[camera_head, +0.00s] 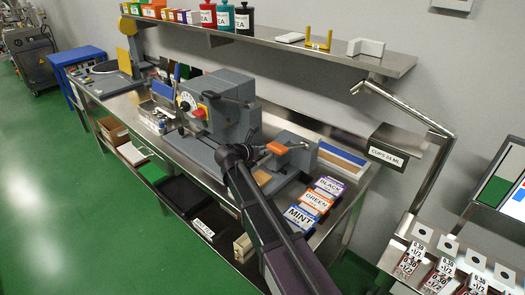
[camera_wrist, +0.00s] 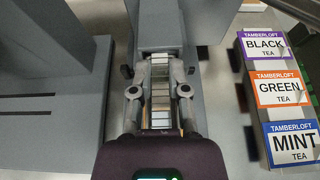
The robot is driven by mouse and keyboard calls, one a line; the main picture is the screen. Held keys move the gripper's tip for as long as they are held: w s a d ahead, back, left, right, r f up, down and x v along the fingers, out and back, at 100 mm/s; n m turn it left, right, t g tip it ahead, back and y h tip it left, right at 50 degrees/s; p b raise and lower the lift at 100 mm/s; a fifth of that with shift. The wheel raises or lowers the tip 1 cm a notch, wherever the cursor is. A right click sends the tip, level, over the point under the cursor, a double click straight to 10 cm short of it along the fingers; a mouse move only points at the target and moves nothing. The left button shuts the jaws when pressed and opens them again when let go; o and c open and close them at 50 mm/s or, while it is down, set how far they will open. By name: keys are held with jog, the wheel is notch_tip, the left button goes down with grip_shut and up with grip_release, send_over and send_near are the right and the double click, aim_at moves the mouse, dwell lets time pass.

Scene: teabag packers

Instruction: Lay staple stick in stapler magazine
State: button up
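The grey stapler (camera_head: 300,158) stands on the steel bench, with an orange part (camera_head: 277,148) on its arm. In the wrist view its long grey body (camera_wrist: 160,25) runs up the middle. A narrow channel with silvery, segmented pieces (camera_wrist: 160,90) lies between my fingers; I cannot tell staple stick from magazine there. My gripper (camera_wrist: 160,70) is over this channel, one finger on each side. Whether the fingers touch the pieces is unclear. In the head view my gripper (camera_head: 262,152) is beside the stapler and my arm hides part of it.
A large grey machine (camera_head: 228,98) with a red knob stands left of my gripper. Tea boxes labelled Black, Green (camera_wrist: 279,90) and Mint lie to the right. A wall shelf (camera_head: 300,50) holds tins above.

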jog(key=o, duration=0.5)
jog(key=shift+r, duration=0.15)
